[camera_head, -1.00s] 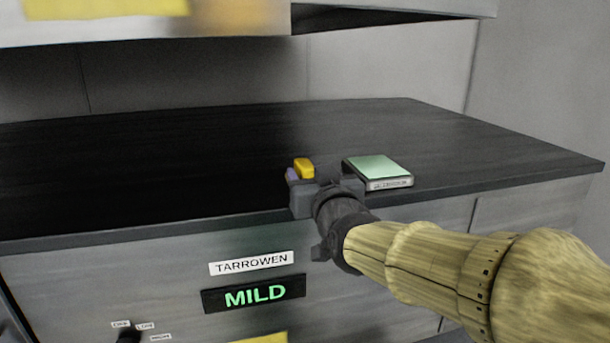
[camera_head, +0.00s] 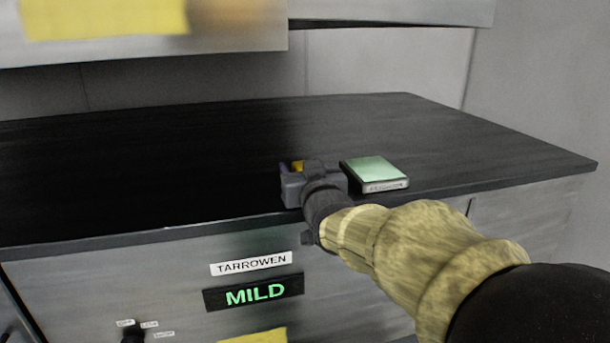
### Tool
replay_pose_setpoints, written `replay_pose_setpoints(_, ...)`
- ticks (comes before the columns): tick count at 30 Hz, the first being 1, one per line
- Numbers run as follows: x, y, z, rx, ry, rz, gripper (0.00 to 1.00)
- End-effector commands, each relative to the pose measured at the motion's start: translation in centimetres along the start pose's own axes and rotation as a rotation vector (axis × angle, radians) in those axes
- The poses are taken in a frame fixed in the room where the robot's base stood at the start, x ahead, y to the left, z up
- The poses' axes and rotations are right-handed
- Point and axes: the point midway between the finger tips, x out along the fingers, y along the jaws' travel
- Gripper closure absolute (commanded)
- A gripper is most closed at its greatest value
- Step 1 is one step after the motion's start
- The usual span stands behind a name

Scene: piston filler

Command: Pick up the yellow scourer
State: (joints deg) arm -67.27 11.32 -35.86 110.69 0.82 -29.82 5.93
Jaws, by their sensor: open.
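The yellow scourer (camera_head: 297,167) is on the dark countertop near its front edge, mostly hidden behind my gripper. Only a small yellow patch of it shows. My gripper (camera_head: 296,170) is open and right at the scourer, with the visible yellow patch between its fingers. I cannot tell whether the fingers touch it. The gripper body covers the scourer's near side and lower part.
A box with a pale green top (camera_head: 373,172) stands close to the right of my gripper. The dark countertop (camera_head: 140,170) is clear to the left and behind. A cabinet (camera_head: 390,10) hangs above. A panel reading MILD (camera_head: 254,293) is on the front below.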

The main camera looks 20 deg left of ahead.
Motion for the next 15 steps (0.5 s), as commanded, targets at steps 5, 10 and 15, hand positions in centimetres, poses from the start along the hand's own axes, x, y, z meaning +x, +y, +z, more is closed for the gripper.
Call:
replay_pose_setpoints(5, 0.00, 0.02, 0.02, 0.000, 0.001, 0.000, 0.45)
replay_pose_setpoints(10, -0.01, 0.02, 0.02, 0.000, 0.001, 0.000, 0.45)
replay_pose_setpoints(15, -0.01, 0.02, 0.02, 0.000, 0.001, 0.000, 0.47)
